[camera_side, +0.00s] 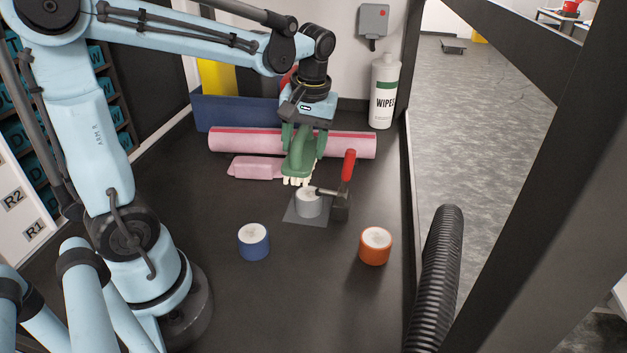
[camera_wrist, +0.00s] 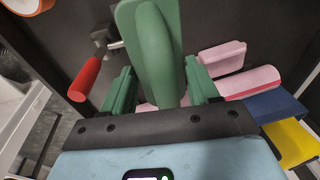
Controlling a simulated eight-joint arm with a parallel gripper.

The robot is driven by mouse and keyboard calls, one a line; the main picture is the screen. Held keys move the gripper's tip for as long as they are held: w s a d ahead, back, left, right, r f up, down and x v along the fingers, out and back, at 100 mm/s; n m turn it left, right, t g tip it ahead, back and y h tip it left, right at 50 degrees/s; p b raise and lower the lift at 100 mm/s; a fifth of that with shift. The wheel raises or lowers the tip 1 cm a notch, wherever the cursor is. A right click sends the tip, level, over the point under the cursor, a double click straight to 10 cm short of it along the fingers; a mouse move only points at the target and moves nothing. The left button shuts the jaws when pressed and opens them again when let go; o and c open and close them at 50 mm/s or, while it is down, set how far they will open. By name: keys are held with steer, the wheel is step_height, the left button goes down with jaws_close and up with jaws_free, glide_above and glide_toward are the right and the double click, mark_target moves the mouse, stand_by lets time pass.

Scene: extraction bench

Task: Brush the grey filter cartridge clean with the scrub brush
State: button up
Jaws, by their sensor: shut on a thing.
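The grey filter cartridge (camera_side: 308,206) stands upright on a grey plate (camera_side: 300,221) in the side view, beside a toggle clamp with a red handle (camera_side: 348,165) whose arm reaches over its top. My gripper (camera_side: 302,140) is shut on the green scrub brush (camera_side: 299,161). The pale bristles point down, just above and slightly left of the cartridge top; I cannot tell whether they touch it. In the wrist view the brush (camera_wrist: 158,50) lies between the green fingers of my gripper (camera_wrist: 162,88). The cartridge is hidden there.
A blue cartridge (camera_side: 253,242) and an orange cartridge (camera_side: 375,246) stand in front on the dark bench. A black hose (camera_side: 437,270) is at right.

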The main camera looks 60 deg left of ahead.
steer(key=shift+f, duration=2.9)
steer(key=shift+w+a+f, duration=0.15)
steer(key=shift+f, duration=0.05)
steer(key=shift+w+a, duration=0.5)
steer(key=shift+a, duration=0.05)
steer(key=shift+s+d, duration=1.5)
steer(key=shift+w+a, duration=0.8)
steer(key=shift+w, duration=0.05)
steer(key=shift+f, duration=0.2)
